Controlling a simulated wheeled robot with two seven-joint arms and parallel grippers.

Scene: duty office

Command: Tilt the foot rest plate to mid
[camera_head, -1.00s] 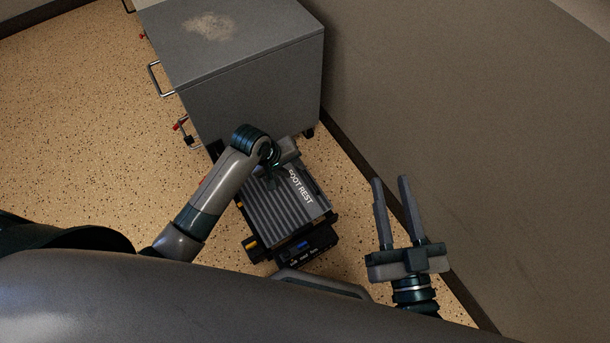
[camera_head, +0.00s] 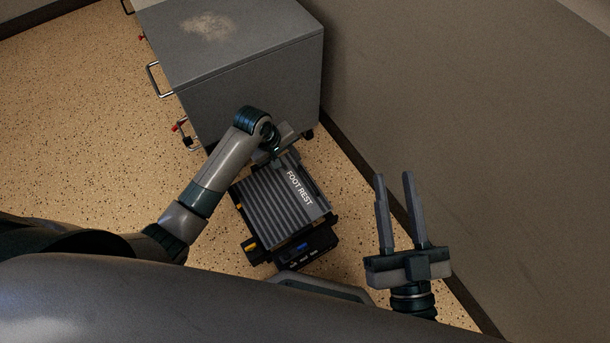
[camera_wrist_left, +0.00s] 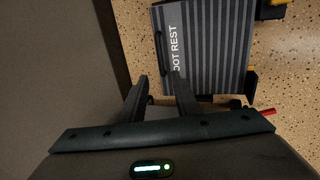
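The foot rest plate (camera_head: 276,208) is a grey ribbed panel marked FOOT REST on a dark base on the floor. It also shows in the left wrist view (camera_wrist_left: 213,50). My left gripper (camera_head: 284,157) is at the plate's far edge, by the cabinet, partly hidden by its own arm. In the left wrist view its two fingers (camera_wrist_left: 156,82) are spread apart, with nothing seen between them. The fingertips are near the plate's edge; whether they touch it I cannot tell. My right gripper (camera_head: 401,176) is open and empty, right of the foot rest.
A grey cabinet (camera_head: 250,85) stands just behind the foot rest. A wall (camera_head: 460,120) runs along the right side. The base has yellow parts (camera_head: 250,247) and a small blue display (camera_head: 302,246) at its near side. Speckled floor (camera_head: 80,130) is free on the left.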

